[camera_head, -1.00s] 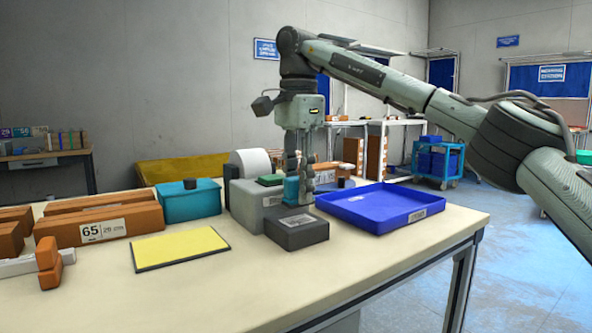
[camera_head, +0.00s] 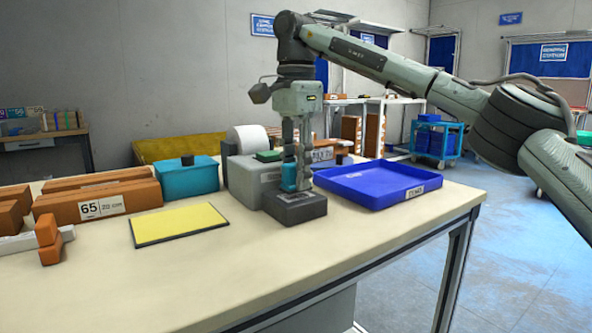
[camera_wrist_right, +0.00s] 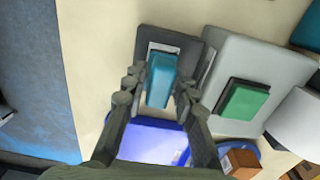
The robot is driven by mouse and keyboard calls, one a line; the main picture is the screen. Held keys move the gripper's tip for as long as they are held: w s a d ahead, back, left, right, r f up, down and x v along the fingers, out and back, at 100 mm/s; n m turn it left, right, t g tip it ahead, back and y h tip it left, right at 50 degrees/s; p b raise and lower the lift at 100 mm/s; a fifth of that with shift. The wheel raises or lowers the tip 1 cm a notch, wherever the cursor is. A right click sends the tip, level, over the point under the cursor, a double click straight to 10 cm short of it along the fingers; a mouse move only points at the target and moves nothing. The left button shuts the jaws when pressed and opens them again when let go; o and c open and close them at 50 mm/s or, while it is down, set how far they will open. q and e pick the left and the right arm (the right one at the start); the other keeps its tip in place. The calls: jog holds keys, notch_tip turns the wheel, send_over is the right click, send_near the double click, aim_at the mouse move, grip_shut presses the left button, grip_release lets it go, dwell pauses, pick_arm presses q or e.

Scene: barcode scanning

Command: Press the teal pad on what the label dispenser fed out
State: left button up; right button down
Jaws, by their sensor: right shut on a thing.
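My right gripper (camera_head: 297,184) is shut on a teal pad (camera_head: 288,177), which also shows between its fingers in the right wrist view (camera_wrist_right: 160,82). The pad is upright over the top of a dark grey block (camera_head: 295,209); it looks down on or very near that top, but contact is hard to tell. In the right wrist view a white label (camera_wrist_right: 155,48) shows on the block, partly hidden by the pad. The light grey label dispenser (camera_head: 243,182) stands just behind the block, with a white roll (camera_head: 247,138) and a green button (camera_wrist_right: 243,99). My left gripper is out of view.
A blue tray (camera_head: 405,192) sits right of the block. A yellow mat (camera_head: 178,223), a teal box with a dark knob (camera_head: 190,178) and brown boxes (camera_head: 98,205) lie to the left. The front of the table is clear.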

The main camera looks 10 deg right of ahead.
jog(key=shift+f, duration=0.6)
dwell(0.5)
jog(key=shift+f+p, duration=0.1)
jog(key=shift+p, duration=0.2)
dwell(2.0)
